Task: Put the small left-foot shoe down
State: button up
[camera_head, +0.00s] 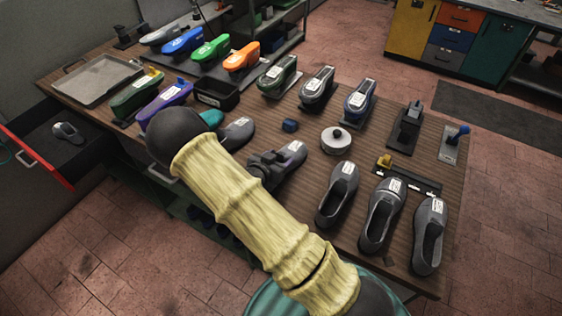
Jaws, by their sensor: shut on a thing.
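My gripper (264,167) is dark and shut on a grey shoe (291,153) with a white label, over the middle of the wooden table. The shoe's toe points to the upper right, and its heel end is hidden by the jaws. I cannot tell whether its sole touches the table. Another grey shoe (238,131) lies behind it to the left, partly covered by my arm. Three grey shoes stand in a row at the front right: one (338,193), a middle one (381,214) and a right one (430,234).
The table (310,120) also bears a round white tin (335,139), a dark blue lump (290,125), several coloured lasts, a grey tray (97,80) and a black strip with a yellow block (385,161). A red-fronted drawer (38,158) is open at left. My arm hides the table's front left.

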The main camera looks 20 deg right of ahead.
jog(key=shift+r, duration=0.1)
notch_tip(320, 180, up, 10)
jog(key=shift+f+b, duration=0.1)
jog(key=shift+b, duration=0.6)
grip_shut()
jog(key=shift+d+f, duration=0.1)
